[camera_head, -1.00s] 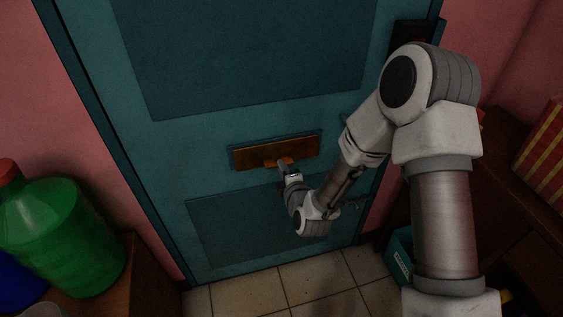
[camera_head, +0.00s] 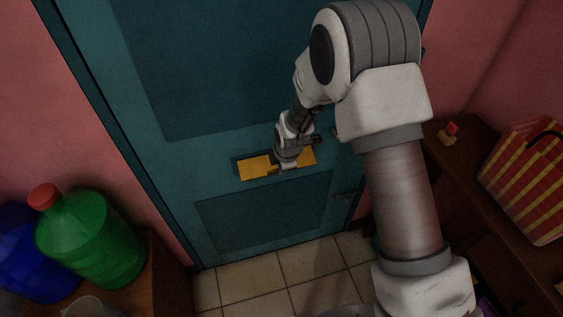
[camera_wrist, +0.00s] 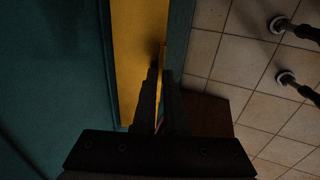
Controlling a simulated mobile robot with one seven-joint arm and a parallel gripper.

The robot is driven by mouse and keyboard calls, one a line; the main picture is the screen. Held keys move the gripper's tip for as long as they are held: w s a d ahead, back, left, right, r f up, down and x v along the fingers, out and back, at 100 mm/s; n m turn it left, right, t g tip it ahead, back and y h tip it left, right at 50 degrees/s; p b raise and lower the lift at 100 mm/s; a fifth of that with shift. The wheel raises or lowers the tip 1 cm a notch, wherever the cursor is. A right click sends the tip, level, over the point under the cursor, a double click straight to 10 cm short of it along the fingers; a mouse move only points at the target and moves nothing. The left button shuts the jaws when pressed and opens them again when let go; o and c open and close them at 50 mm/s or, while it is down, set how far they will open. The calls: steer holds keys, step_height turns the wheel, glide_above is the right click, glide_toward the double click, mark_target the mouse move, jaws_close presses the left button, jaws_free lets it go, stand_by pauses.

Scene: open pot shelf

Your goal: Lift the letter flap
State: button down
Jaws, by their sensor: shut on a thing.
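The letter flap (camera_head: 255,168) is a yellow-orange plate low on the teal door (camera_head: 220,130), and it shows bright in the head view. In the wrist view the flap (camera_wrist: 141,50) is a yellow strip running up from my fingers. My gripper (camera_head: 279,168) is at the flap's middle, with the wrist above and in front of it. My gripper (camera_wrist: 163,78) is shut on the letter flap in the wrist view, its dark fingers close together with yellow between them. The flap looks tilted out, but its exact angle is hard to tell. My wrist hides part of it.
A green bottle (camera_head: 92,240) with a red cap and a blue one (camera_head: 38,262) stand on a wooden surface at left. A red-and-yellow striped bag (camera_head: 528,180) stands on a wooden shelf at right. Tiled floor (camera_head: 262,280) lies below.

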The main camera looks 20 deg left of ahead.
steer(key=shift+w+a+r+g+h+p, duration=0.1)
steer(key=shift+w+r+g+h+p, duration=0.15)
steer(key=shift+r+g+p, duration=0.25)
steer(key=shift+w+a+r+g+h+p, duration=0.1)
steer(key=shift+r+g+h+p, duration=0.25)
steer(key=shift+r+g+p, duration=0.15)
steer(key=shift+w+a+r+g+h+p, duration=0.15)
steer(key=shift+r+g+h+p, duration=0.2)
steer(key=shift+g, duration=0.2)
steer(key=shift+w+a+r+g+h+p, duration=0.1)
steer(key=shift+r+g+h+p, duration=0.1)
steer(key=shift+g+h+p, duration=0.25)
steer(key=shift+g, duration=0.3)
steer(key=c, duration=1)
jaws_free()
steer(key=shift+o, duration=0.2)
steer(key=shift+r, duration=0.1)
step_height(320, 180, up, 12)
steer(key=w, duration=0.1)
steer(key=shift+a, duration=0.3)
